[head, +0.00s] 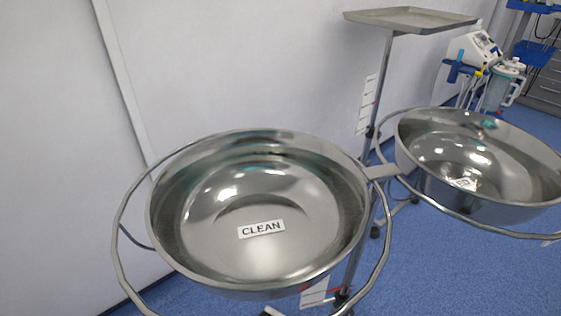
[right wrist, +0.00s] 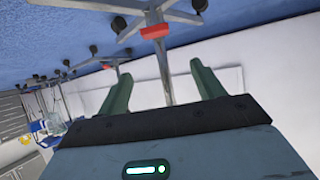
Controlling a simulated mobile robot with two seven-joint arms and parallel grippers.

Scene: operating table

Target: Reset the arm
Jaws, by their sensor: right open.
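My right gripper (right wrist: 161,70) shows in the right wrist view with its two green fingers spread wide apart and nothing between them. The view is tilted, with the blue floor at the top. Behind the fingers are a metal stand pole (right wrist: 163,70) with a red collar and the stand's wheeled legs; the fingers appear apart from them. Neither gripper shows in the head view, and my left gripper is in no view.
In the head view, a steel basin (head: 185,215) labelled CLEAN sits in a ring stand. A second steel basin (head: 440,185) is to its right. A tray on a pole (head: 410,18) stands behind, near the wall. Medical equipment (head: 475,50) is at the back right. Blue floor (head: 450,275) shows at lower right.

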